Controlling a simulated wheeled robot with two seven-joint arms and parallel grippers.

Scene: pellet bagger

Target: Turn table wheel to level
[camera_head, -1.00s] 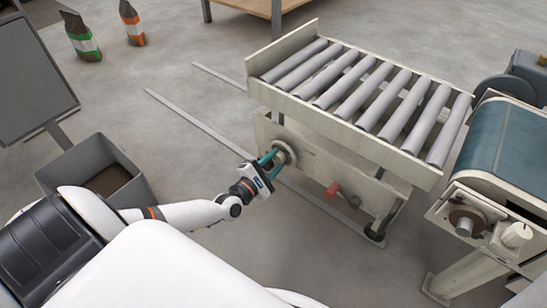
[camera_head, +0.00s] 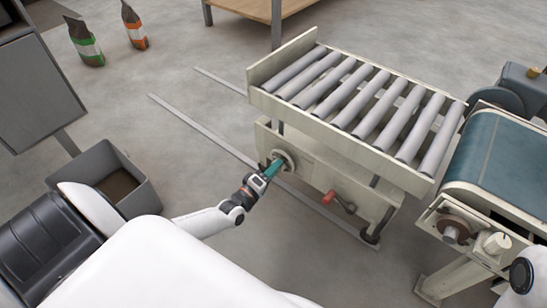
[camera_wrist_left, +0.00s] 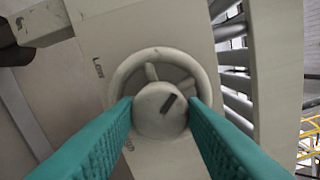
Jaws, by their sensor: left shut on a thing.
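The table wheel (camera_head: 288,156) is a round, light grey handwheel on the cream side panel of the roller table (camera_head: 350,143). In the left wrist view the wheel (camera_wrist_left: 165,54) shows a rim, spokes and a round hub with a dark slanted mark. My left gripper (camera_head: 276,167) is at the wheel with its teal fingers. In the wrist view the fingers (camera_wrist_left: 160,104) sit on both sides of the hub, inside the rim, and are shut on it. The table's top carries several grey rollers and looks tilted in the picture. My right gripper is not in view.
A red-handled crank (camera_head: 330,196) sticks out of the panel right of the wheel. A green belt conveyor (camera_head: 500,165) stands right of the table. A grey bin (camera_head: 135,160) is at left. Floor rails (camera_head: 200,130) run beside the table; bags (camera_head: 85,40) stand at the back.

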